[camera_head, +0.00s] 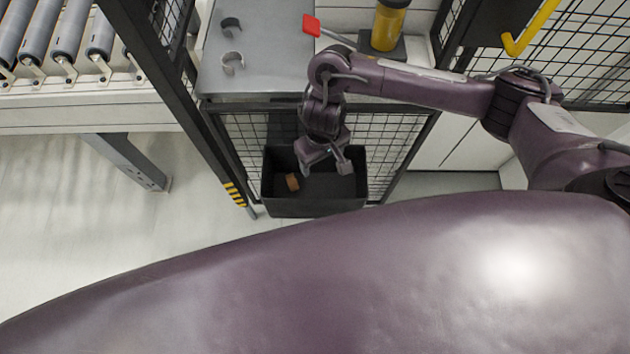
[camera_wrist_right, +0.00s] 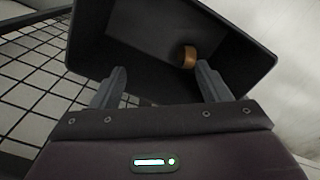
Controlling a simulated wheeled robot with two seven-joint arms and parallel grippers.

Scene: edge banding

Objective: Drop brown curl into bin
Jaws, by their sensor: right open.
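The brown curl (camera_head: 292,182) lies inside the black bin (camera_head: 315,208), toward the bin's left side in the head view. In the right wrist view the brown curl (camera_wrist_right: 187,57) shows inside the bin (camera_wrist_right: 250,62), beyond the fingertips. My right gripper (camera_head: 328,164) is above the bin, pointing down into it. In the right wrist view my right gripper (camera_wrist_right: 160,80) has its fingers spread with nothing between them. The curl is apart from both fingers. My left gripper is not in view.
A grey table (camera_head: 262,66) behind the bin holds a dark curl (camera_head: 231,26) and a light grey curl (camera_head: 232,63). A red-ended tool (camera_head: 311,25) and a yellow container (camera_head: 388,25) stand at the back. A roller conveyor (camera_head: 70,40) is at left.

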